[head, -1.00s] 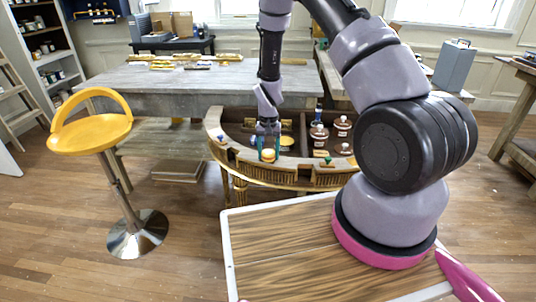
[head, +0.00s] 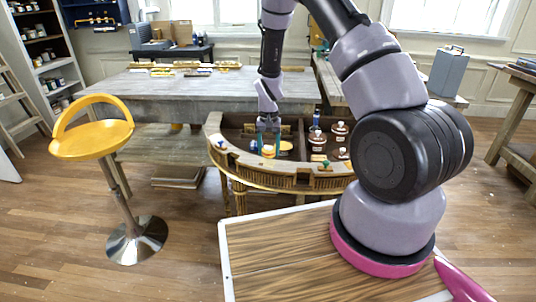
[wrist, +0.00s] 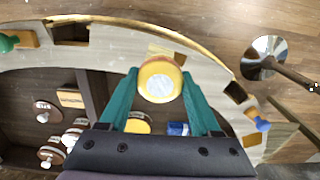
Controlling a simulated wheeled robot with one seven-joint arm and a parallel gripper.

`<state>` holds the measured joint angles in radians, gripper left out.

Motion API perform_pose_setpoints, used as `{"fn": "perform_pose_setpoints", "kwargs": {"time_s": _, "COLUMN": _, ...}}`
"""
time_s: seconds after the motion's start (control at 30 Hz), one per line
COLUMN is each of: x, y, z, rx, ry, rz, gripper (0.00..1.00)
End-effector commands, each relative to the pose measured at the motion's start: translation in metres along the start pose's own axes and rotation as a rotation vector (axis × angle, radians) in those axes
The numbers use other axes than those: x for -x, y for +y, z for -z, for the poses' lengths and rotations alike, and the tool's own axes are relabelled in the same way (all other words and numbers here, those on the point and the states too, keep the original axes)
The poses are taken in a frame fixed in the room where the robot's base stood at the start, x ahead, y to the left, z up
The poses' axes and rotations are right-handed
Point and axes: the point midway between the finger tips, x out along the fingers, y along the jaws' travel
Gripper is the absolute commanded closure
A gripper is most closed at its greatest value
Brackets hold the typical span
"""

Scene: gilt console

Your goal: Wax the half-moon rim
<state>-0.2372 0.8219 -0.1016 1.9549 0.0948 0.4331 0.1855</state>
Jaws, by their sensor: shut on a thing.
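The half-moon console's rim (head: 226,157) curves across the head view's middle, and in the wrist view it is a pale band (wrist: 110,52) with a gold edge. My gripper (head: 268,146), with teal fingers, is shut on a round yellow-orange block (head: 268,151). In the wrist view the block (wrist: 160,80) shows a whitish round face between the fingertips (wrist: 158,84). It overlaps the rim in that view; I cannot tell whether it touches. A small gold plate on the rim is partly hidden behind it.
A blue-knobbed piece (wrist: 262,124) and a green-knobbed piece (wrist: 8,42) sit on the rim. A yellow stool (head: 92,140) stands left. A long grey table (head: 190,85) is behind.

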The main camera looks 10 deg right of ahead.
Motion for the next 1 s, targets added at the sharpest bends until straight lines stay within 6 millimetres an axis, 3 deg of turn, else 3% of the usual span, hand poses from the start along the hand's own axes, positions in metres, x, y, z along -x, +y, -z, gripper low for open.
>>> {"fn": "perform_pose_setpoints", "kwargs": {"time_s": 0.6, "x": 0.037, "y": 0.006, "z": 0.006, "rx": -0.005, "ry": 0.0, "rz": 0.0, "gripper": 0.88}}
{"fn": "perform_pose_setpoints", "kwargs": {"time_s": 1.0, "x": 0.042, "y": 0.007, "z": 0.006, "rx": -0.005, "ry": 0.0, "rz": 0.0, "gripper": 0.88}}
